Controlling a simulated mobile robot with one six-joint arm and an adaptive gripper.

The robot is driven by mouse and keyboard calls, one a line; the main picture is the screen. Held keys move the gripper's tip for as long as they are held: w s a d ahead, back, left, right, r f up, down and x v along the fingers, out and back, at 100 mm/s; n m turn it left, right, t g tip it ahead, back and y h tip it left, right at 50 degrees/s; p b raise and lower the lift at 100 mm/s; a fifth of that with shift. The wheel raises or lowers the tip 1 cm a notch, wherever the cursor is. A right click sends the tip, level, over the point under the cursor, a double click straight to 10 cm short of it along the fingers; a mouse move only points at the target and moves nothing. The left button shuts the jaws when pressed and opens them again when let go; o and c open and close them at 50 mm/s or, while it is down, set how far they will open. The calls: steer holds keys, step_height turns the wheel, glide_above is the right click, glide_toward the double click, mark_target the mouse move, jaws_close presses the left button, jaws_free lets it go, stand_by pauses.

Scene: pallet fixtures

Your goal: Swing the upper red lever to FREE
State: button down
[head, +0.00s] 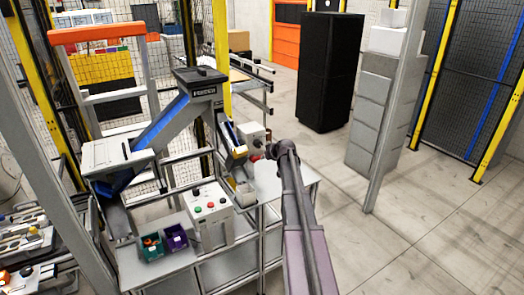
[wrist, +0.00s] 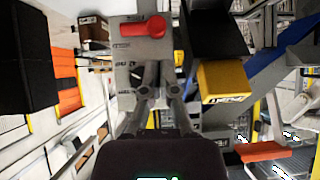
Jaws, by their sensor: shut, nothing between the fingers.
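A red lever (wrist: 148,27) with a round end lies roughly across a grey panel (wrist: 127,47) near the top of the wrist view. Dark markings on the panel are too small to read. My gripper (wrist: 163,80) is below the lever in that view, apart from it, with its fingers shut and empty. My gripper is not clear there.
A yellow block (wrist: 222,82) and a black box lie right of my fingers in the wrist view. In the head view, a control box (head: 208,210) with buttons and teal (head: 152,246) and purple (head: 175,237) bins stand left of my arm. The floor to the right is open.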

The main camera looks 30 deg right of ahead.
mark_target(257, 158)
steer(key=shift+t+h, duration=0.3)
steer(key=d, duration=0.1)
steer(key=d+r, duration=0.1)
steer(key=d, duration=0.2)
steer(key=shift+w+r, duration=0.35)
steer(key=shift+w, duration=0.05)
steer(key=shift+w+f, duration=0.1)
steer(key=shift+f, duration=0.05)
steer(key=shift+b+x, duration=2.75)
steer(key=shift+x, duration=2.1)
steer(key=shift+w+a, duration=0.2)
steer(key=shift+a, duration=0.1)
